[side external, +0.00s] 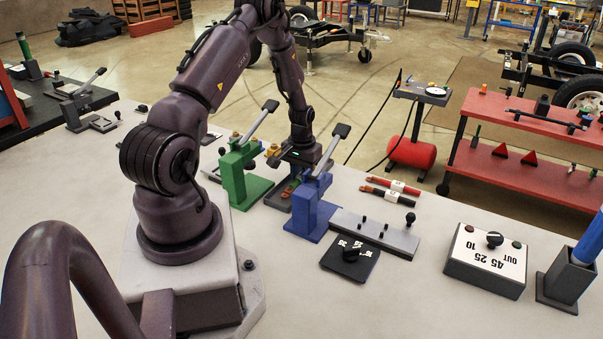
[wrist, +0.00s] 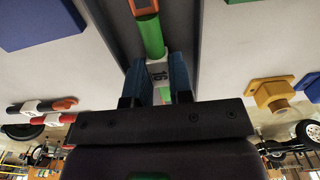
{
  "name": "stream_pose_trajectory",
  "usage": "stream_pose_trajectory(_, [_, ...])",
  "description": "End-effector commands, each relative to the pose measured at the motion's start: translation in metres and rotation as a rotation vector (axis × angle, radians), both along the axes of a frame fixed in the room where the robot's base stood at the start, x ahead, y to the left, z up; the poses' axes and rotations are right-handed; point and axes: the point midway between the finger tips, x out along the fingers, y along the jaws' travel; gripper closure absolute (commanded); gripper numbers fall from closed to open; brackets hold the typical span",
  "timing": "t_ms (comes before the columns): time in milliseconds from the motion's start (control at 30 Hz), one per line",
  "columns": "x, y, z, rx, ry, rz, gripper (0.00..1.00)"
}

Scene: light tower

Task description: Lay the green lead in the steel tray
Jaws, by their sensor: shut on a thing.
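The green lead (wrist: 152,38) has an orange end and a white printed band, and the band lies between my fingers. My gripper (wrist: 158,82) is shut on it. In the wrist view the lead lies lengthwise between the dark walls of the steel tray (wrist: 190,40); I cannot tell whether it touches the floor. In the side view the tray (side external: 273,201) sits between the green and blue lever stands. My gripper (side external: 297,172) is low over it there, partly hidden by the blue stand.
The green lever stand (side external: 234,180) and the blue lever stand (side external: 304,213) flank the tray closely. Brass-coloured fittings (wrist: 272,92) are beside the tray. A selector box (side external: 487,262) stands farther right.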

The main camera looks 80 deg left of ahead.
Motion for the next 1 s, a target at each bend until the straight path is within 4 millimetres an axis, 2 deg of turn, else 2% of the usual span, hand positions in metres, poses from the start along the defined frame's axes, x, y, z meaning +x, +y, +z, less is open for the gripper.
stream_pose_trajectory(267, [0.0,0.0,-0.003,-0.001,0.001,0.0,1.0])
stream_pose_trajectory(300, [0.0,0.0,-0.003,-0.001,0.001,0.0,0.75])
stream_pose_trajectory(400, [0.0,0.0,-0.003,-0.001,0.001,-0.001,0.54])
stream_pose_trajectory(667, [0.0,0.0,-0.002,0.0,0.0,0.0,0.54])
stream_pose_trajectory(767, [0.0,0.0,0.004,0.001,-0.001,0.0,0.54])
stream_pose_trajectory(867, [0.001,0.001,0.018,0.004,-0.002,-0.001,0.54])
stream_pose_trajectory(1000, [0.001,0.001,0.048,0.005,-0.004,-0.001,0.54])
